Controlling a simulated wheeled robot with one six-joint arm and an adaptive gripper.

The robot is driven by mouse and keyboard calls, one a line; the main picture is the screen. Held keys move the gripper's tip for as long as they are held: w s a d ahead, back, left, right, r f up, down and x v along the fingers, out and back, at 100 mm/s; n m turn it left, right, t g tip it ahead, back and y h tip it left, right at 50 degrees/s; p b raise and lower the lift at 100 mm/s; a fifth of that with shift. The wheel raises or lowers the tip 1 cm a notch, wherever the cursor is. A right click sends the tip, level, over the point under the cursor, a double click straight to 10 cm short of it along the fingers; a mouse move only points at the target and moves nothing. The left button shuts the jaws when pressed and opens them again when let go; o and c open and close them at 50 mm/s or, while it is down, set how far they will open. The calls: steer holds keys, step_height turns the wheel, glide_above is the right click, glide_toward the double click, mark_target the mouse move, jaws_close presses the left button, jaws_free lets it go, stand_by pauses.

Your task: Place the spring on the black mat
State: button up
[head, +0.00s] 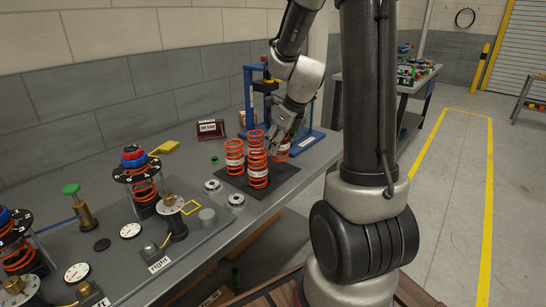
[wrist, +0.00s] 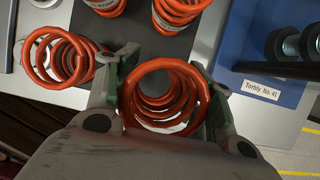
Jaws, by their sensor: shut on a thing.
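My gripper (head: 279,143) is shut on an orange coil spring (wrist: 165,95), with one finger on each side of it. In the head view this spring (head: 283,154) is partly hidden behind my gripper, at the right of the group. It appears upright at the black mat (head: 281,180); I cannot tell whether its bottom touches the mat. The mat also shows in the wrist view (wrist: 135,38). Several similar springs stand close by: one at front (head: 258,174), one at left (head: 234,158) and one behind (head: 256,139). The front spring (wrist: 60,60) is close to one finger.
A blue press frame (head: 250,95) stands behind the mat; its base (wrist: 265,55) is near the held spring. A fixture plate (head: 205,236) with shock absorbers is further left. The mat's front right part looks bare.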

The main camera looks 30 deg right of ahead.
steer(key=shift+f, duration=2.25)
steer(key=o, duration=1.4)
steer(key=shift+f, duration=0.1)
steer(key=shift+c, duration=0.2)
